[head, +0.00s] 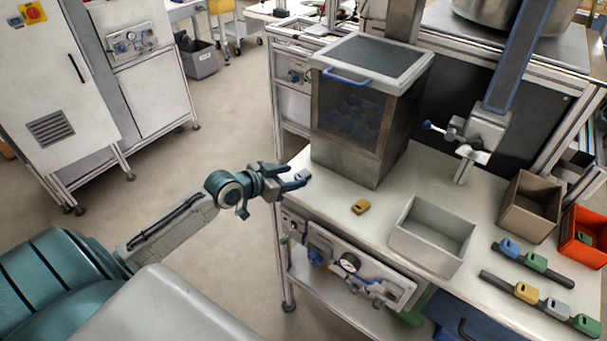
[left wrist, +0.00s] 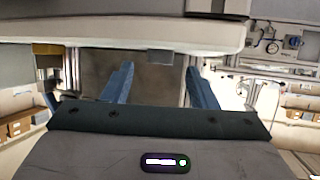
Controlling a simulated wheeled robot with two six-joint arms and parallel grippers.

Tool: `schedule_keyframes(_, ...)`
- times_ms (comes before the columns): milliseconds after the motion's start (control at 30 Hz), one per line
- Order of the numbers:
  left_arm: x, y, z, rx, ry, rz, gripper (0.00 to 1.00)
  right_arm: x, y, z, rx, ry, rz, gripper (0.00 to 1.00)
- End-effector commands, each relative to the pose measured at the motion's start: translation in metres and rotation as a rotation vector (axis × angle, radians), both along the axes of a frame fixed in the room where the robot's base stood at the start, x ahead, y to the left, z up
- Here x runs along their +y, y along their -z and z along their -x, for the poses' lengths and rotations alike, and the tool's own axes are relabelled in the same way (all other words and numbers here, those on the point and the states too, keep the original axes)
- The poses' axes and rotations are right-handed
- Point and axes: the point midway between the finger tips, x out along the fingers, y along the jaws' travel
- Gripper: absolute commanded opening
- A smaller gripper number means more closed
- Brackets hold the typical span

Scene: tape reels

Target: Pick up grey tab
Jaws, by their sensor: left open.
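A small grey tab (head: 303,175) lies at the left edge of the white worktop, just beyond my left gripper (head: 294,181). The gripper reaches in from the left and is open, with its blue fingers close to the tab. In the left wrist view the two blue fingers of the gripper (left wrist: 160,82) stand apart, and a small grey piece (left wrist: 160,57), which looks like the tab, shows between their tips at the worktop edge. I cannot tell whether a finger touches it. Another grey tab (head: 554,307) sits on the front dark rail. My right gripper is not in view.
On the worktop (head: 370,230) a yellow tab (head: 360,207) lies alone. A tall hopper (head: 348,120) stands close behind the gripper. A light grey bin (head: 433,238), a brown bin (head: 530,208), a red bin (head: 583,240) and rails of coloured tabs are right. Open floor lies left.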

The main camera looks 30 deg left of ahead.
Motion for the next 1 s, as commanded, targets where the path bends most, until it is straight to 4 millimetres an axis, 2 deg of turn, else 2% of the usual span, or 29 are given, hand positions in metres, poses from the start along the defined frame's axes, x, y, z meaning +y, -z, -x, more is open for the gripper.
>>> schedule_keyframes(233,-0.008,0.008,-0.022,0.0,-0.001,0.002,0.53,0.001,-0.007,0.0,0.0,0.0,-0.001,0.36)
schedule_keyframes(533,-0.009,0.011,-0.024,0.001,0.001,-0.001,0.53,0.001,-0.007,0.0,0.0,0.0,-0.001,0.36)
schedule_keyframes(567,-0.009,0.011,-0.024,0.001,0.001,-0.001,0.51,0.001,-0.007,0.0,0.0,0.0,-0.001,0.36)
schedule_keyframes(800,-0.009,0.01,-0.024,0.001,0.0,-0.001,0.05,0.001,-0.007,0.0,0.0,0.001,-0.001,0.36)
schedule_keyframes(1000,-0.009,0.01,-0.024,0.001,0.0,-0.001,0.05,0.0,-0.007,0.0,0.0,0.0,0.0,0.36)
